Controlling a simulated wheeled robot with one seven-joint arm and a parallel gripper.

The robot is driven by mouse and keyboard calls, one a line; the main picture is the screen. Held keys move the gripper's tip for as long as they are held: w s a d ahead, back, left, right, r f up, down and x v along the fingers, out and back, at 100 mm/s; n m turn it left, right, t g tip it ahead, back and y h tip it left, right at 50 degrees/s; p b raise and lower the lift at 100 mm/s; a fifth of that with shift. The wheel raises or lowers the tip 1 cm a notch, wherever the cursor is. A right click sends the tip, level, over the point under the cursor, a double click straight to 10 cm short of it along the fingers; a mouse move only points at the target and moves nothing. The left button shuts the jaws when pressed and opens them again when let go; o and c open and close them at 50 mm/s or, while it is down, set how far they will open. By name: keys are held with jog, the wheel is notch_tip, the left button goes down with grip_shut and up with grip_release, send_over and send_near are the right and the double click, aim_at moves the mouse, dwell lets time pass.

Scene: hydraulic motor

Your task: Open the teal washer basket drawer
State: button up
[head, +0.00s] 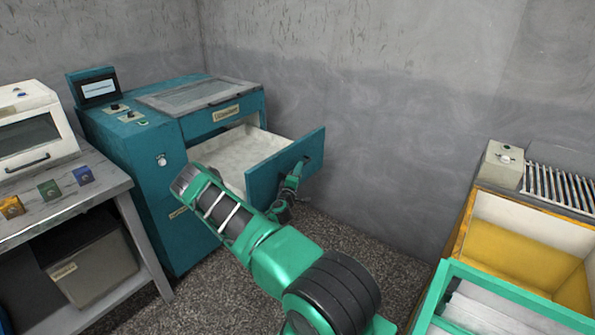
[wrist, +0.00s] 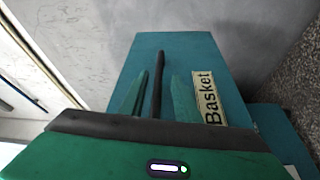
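The teal washer (head: 150,160) stands against the back wall. Its basket drawer (head: 315,146) is pulled well out, and its pale interior (head: 228,150) shows and looks empty. In the wrist view, the teal drawer front (wrist: 205,55) carries a "Basket" label (wrist: 210,98) and a dark bar handle (wrist: 158,75). My gripper (wrist: 160,76) is at the handle, with one green finger on each side of the bar. Gaps show between the fingers and the bar, so it looks open. In the head view, my gripper (head: 296,175) is at the drawer front, partly hidden by my wrist.
A grey workbench (head: 80,205) with small coloured boxes (head: 50,188) and a white machine (head: 35,135) stands at left. A yellow-lined bin (head: 515,250) and a green-rimmed crate (head: 500,285) are at right. Speckled floor (head: 375,255) is clear between.

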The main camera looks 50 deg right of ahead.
jog(key=v, duration=0.8)
jog(key=shift+f, duration=0.2)
jog(key=shift+a+r, duration=0.1)
jog(key=shift+r, duration=0.05)
jog(key=s+a+r+m+g+y, duration=0.3)
jog(key=s+r+m+g+y, duration=0.1)
jog(key=s+r+m+g, duration=0.8)
jog(key=s+a+r+n+t+y, duration=0.1)
jog(key=s+a+r+y, duration=0.3)
jog(key=a, duration=0.7)
jog(key=s+a+r+n+t+y, duration=0.1)
jog(key=s+a+r+y, duration=0.4)
jog(key=a, duration=0.7)
jog(key=s+a+r+n+t+y, duration=0.1)
jog(key=s+a+r+t+y, duration=0.2)
jog(key=s+a, duration=0.5)
jog(key=a+r+y, duration=0.1)
jog(key=a+r, duration=0.1)
jog(key=a, duration=0.1)
jog(key=shift+s+a+r+y, duration=0.2)
jog(key=shift+s+a+y, duration=0.1)
jog(key=shift+a, duration=0.1)
